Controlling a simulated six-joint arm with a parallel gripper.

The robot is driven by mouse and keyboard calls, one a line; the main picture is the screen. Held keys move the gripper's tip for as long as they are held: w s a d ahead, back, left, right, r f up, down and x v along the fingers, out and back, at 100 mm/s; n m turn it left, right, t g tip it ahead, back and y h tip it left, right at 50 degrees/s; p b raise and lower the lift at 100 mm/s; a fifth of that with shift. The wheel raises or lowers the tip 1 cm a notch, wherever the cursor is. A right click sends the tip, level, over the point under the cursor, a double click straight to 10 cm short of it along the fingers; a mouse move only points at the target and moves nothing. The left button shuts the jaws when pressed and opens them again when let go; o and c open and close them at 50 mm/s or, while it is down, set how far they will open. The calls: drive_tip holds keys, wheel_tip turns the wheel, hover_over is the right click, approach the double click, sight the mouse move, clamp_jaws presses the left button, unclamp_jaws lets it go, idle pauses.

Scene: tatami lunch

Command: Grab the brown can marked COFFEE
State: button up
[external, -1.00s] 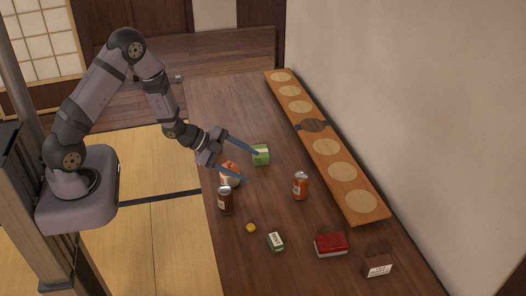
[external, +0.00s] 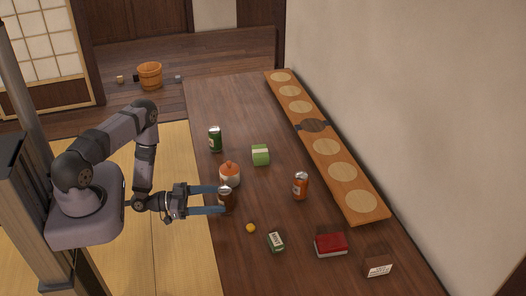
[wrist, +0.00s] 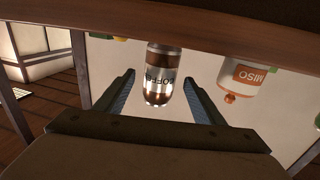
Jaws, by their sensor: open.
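The brown can marked COFFEE (external: 230,203) stands upright near the table's left edge. In the wrist view the can (wrist: 161,75) appears upside down, with part of its lettering readable, and lies between the two blue-lined fingers. My gripper (external: 219,199) is level, low over the table edge and open, with its fingertips at the can's sides. In the wrist view my gripper (wrist: 159,76) shows a gap on both sides of the can. Part of the can is hidden by the fingers in the external view.
A white and orange MISO jar (external: 229,177) stands just behind the can, close to the upper finger. An orange can (external: 300,187), a green block (external: 260,155), a green can (external: 215,139), a yellow ball (external: 250,228) and a small green box (external: 276,241) stand around. A long wooden board (external: 348,192) lies along the wall.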

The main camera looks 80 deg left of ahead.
drive_tip(key=shift+w+d+r+p, duration=0.2)
drive_tip(key=shift+w+p, duration=0.3)
drive_tip(key=shift+w, duration=0.55)
drive_tip(key=shift+w+d+r+p, duration=0.1)
drive_tip(key=shift+w+d+p, duration=0.15)
drive_tip(key=shift+w+p, duration=0.55)
drive_tip(key=shift+w+d+r+p, duration=0.1)
drive_tip(key=shift+w+d+p, duration=0.15)
drive_tip(key=shift+w, duration=1.05)
drive_tip(key=shift+w+f, duration=0.1)
drive_tip(key=shift+w, duration=0.35)
drive_tip(key=shift+c, duration=0.7)
drive_tip(key=c, duration=1)
